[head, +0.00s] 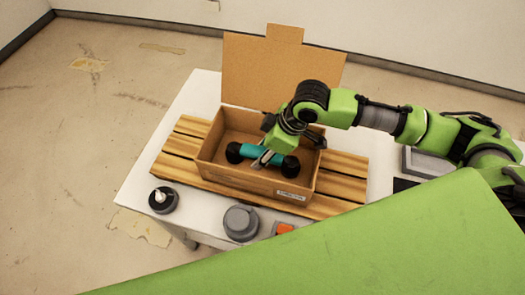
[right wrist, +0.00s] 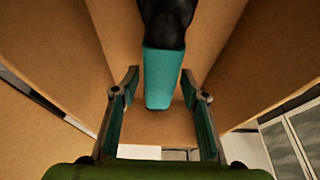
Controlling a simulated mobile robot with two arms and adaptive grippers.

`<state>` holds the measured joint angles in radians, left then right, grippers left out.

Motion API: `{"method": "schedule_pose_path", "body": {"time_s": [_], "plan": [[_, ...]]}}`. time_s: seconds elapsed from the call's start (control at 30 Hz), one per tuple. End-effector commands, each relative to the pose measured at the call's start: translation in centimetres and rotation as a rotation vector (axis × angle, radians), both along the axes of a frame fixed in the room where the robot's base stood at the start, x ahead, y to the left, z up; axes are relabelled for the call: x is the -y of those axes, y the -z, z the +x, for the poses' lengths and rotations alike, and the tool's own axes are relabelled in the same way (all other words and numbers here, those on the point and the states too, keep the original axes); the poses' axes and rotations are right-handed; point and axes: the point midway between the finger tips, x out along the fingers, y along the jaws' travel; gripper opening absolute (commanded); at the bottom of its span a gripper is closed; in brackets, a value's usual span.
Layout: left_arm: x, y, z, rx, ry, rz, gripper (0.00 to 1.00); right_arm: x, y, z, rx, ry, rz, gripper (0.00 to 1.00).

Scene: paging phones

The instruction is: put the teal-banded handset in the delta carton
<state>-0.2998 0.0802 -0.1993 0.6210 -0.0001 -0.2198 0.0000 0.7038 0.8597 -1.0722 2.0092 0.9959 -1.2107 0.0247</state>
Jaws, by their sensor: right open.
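The teal-banded handset (head: 263,155) has black rounded ends and lies inside an open cardboard carton (head: 238,182). The carton bears a small white label on its front whose writing is too small to read. My right gripper (head: 262,161) reaches down into the carton over the handset's teal middle. In the right wrist view the gripper (right wrist: 158,84) is open, with the handset's teal band (right wrist: 161,75) between its spread fingers and clear space on both sides. The handset's far black end shows there; part of its band is hidden by the gripper in the head view. My left gripper is out of view.
The carton stands on a slatted wooden pallet (head: 190,146) on a white table (head: 137,185), its tall flap (head: 270,70) raised at the back. A black round item (head: 163,201), a grey round item (head: 241,222) and an orange item (head: 284,228) sit along the front edge.

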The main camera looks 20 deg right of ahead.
Motion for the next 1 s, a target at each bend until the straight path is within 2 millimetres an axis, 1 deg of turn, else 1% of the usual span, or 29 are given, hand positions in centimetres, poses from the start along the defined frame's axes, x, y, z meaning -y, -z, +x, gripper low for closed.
{"method": "schedule_pose_path", "body": {"time_s": [0.17,0.27,0.5,0.6,0.7,0.83,1.0], "plan": [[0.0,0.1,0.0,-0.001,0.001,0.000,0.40,0.3,-1.0,-0.1,0.002,0.001,-0.001,0.41],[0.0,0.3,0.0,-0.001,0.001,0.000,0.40,0.8,-2.5,-0.4,0.005,0.001,0.000,0.41],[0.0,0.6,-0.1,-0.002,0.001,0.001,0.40,2.5,-7.4,-1.5,0.004,0.001,-0.001,0.41],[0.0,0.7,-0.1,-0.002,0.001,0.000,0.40,3.1,-9.1,-2.0,0.005,0.001,-0.002,0.41],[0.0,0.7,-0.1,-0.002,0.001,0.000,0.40,3.5,-10.3,-2.3,0.002,0.001,-0.001,0.41],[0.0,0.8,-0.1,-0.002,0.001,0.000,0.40,3.8,-11.2,-2.5,0.002,0.002,0.000,0.41],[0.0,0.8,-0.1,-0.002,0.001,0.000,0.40,3.8,-11.4,-2.6,0.000,0.001,0.000,0.41]]}}
